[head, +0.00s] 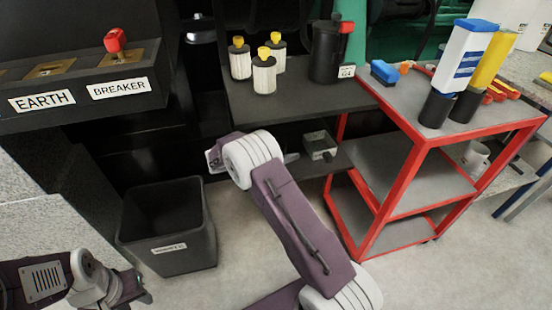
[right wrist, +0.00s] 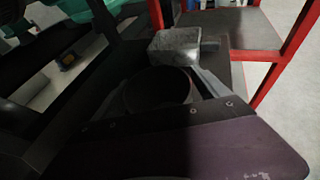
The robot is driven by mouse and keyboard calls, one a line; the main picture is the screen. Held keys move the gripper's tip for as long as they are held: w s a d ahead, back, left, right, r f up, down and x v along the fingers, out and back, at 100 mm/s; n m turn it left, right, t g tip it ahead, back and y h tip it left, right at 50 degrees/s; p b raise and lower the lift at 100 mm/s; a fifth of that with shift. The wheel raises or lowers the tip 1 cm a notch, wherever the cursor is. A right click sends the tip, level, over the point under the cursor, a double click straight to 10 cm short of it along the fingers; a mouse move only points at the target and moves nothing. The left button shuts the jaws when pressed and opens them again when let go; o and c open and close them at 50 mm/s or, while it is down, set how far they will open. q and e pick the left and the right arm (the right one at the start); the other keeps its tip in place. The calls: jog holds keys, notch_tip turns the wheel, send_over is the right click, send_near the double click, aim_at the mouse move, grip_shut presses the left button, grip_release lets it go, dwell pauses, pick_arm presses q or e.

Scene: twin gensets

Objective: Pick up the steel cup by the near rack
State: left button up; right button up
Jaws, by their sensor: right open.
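A grey, square-sided steel cup (head: 320,145) with a short stub on its side stands on the lower shelf of the black rack (head: 300,100). It also shows in the right wrist view (right wrist: 174,46), top centre. My right gripper (head: 291,157) is just left of the cup, apart from it, largely hidden behind my white wrist. In the right wrist view one grey finger (right wrist: 212,82) points toward the cup; the jaws are open and nothing shows between them. My left gripper (head: 132,290) is at the lower left, far from the cup; its jaws are unclear.
A red cart (head: 415,160) stands right of the rack. Yellow-capped filters (head: 264,75) and a black canister (head: 328,50) stand on the rack's top. A black bin (head: 168,225) stands on the floor at left. A pale mug (head: 475,154) sits behind the cart.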

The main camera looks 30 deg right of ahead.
jog(key=c, duration=1.5)
jog(key=shift+r+p, duration=0.35)
jog(key=shift+r, duration=0.15)
jog(key=shift+c, duration=0.2)
jog(key=r+p, duration=0.2)
jog(key=r, duration=0.1)
jog(key=shift+a, duration=0.3)
jog(key=s+a+p, duration=0.3)
jog(key=a+p, duration=0.2)
jog(key=a, duration=1.2)
jog(key=shift+f, duration=0.25)
jog(key=shift+w+a, duration=0.1)
jog(key=shift+a, duration=0.05)
